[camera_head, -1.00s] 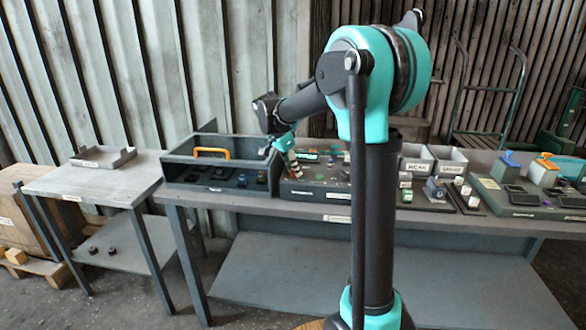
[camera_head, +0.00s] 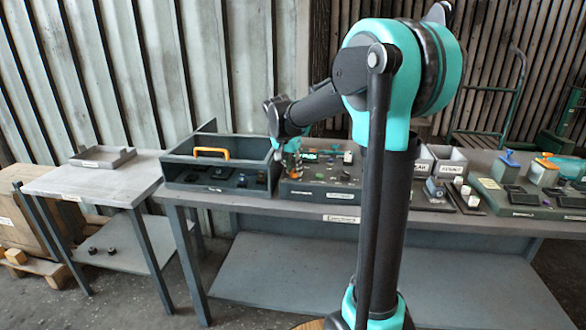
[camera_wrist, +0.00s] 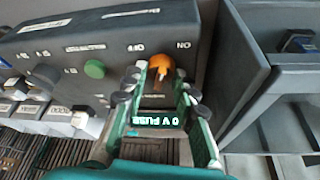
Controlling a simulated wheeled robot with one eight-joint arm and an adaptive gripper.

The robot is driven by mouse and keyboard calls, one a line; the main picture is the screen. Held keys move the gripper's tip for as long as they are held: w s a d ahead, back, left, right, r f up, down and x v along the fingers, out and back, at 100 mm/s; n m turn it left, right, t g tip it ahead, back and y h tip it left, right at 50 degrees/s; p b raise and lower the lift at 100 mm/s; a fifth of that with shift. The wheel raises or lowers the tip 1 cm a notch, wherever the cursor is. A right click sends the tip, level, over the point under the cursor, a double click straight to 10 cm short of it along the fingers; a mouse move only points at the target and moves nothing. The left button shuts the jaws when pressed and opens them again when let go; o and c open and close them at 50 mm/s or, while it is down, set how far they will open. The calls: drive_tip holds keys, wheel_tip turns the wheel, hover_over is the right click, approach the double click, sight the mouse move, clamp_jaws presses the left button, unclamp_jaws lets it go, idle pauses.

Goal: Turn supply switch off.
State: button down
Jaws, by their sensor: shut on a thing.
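In the wrist view an orange knob (camera_wrist: 161,66), which looks like the supply switch, sits on a dark grey panel (camera_wrist: 90,38). White labels reading like OFF and ON appear at its upper left and upper right. A pale mark shows on the knob, but I cannot tell which label it points to. My gripper (camera_wrist: 162,80) is shut on the knob, one finger on each side.
A green button (camera_wrist: 94,69) and a grey knob (camera_wrist: 42,78) are left of the gripper. A small lit display (camera_wrist: 155,121) shows between the fingers. An open box with an orange handle (camera_head: 210,151) stands just left of the panel. Bins and other devices stand to the right.

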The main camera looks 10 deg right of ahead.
drive_tip(key=n+y, duration=0.1)
drive_tip(key=n, duration=0.2)
drive_tip(key=n+t+y, duration=0.1)
drive_tip(key=n, duration=0.2)
drive_tip(key=shift+d, duration=0.2)
drive_tip(key=n+y, duration=0.1)
drive_tip(key=n, duration=0.2)
drive_tip(key=n+y, duration=0.1)
drive_tip(key=n, duration=0.2)
drive_tip(key=shift+d+n+g+y, duration=0.1)
drive_tip(key=shift+n+g+y, duration=0.2)
drive_tip(key=c, duration=1.2)
unclamp_jaws()
drive_tip(key=v, duration=1.2)
drive_tip(key=shift+d, duration=0.1)
